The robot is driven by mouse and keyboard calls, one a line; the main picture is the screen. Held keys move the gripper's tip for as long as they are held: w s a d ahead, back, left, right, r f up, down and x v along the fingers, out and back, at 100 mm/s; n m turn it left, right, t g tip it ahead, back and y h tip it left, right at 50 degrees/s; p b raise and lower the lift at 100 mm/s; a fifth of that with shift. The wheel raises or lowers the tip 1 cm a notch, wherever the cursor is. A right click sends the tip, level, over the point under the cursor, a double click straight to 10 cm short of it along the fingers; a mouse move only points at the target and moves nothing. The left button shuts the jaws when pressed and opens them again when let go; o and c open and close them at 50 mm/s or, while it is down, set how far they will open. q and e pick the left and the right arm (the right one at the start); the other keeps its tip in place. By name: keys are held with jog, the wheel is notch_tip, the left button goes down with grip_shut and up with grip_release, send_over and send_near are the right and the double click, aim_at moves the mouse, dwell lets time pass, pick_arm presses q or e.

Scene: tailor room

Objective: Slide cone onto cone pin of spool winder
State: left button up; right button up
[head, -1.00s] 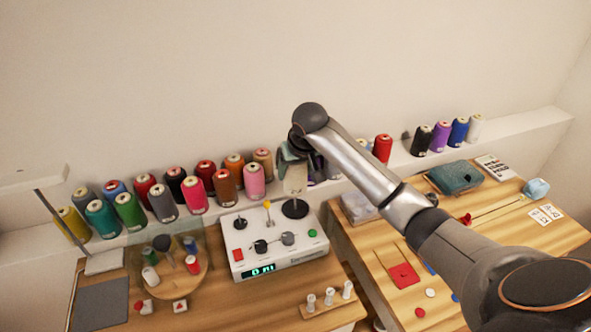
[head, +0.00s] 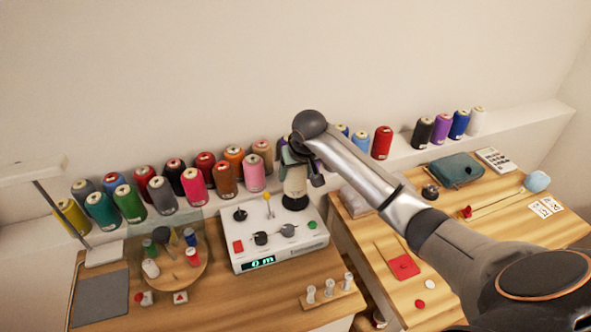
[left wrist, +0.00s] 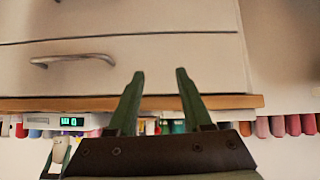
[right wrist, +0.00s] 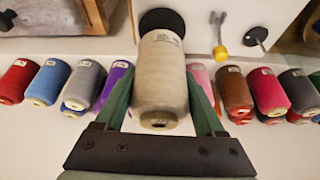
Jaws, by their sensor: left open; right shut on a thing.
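The pale beige-grey cone (head: 295,181) is upright in my right gripper (head: 298,160), over the black disc (head: 294,204) at the back right of the white spool winder (head: 277,247). In the right wrist view, the cone (right wrist: 160,75) sits between the fingers of my right gripper (right wrist: 161,100), its narrow end towards the camera. Its wide base overlaps the black disc (right wrist: 161,19). The pin is hidden, and I cannot tell whether the cone is around it or touches the disc. My left gripper (left wrist: 160,75) is open and empty, facing a drawer front.
Thread cones (head: 130,203) line the shelf behind the winder, close to my right gripper. A yellow-tipped post (head: 267,198) stands left of the cone. A round spool stand (head: 180,283) and a wooden block with white bobbins (head: 329,291) are on the table.

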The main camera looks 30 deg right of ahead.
jog(key=shift+f+b, duration=0.3)
jog(key=shift+f, duration=1.3)
jog(key=o, duration=1.5)
jog(key=v, duration=1.2)
jog(key=shift+r, duration=0.25)
jog(key=shift+s, duration=0.2)
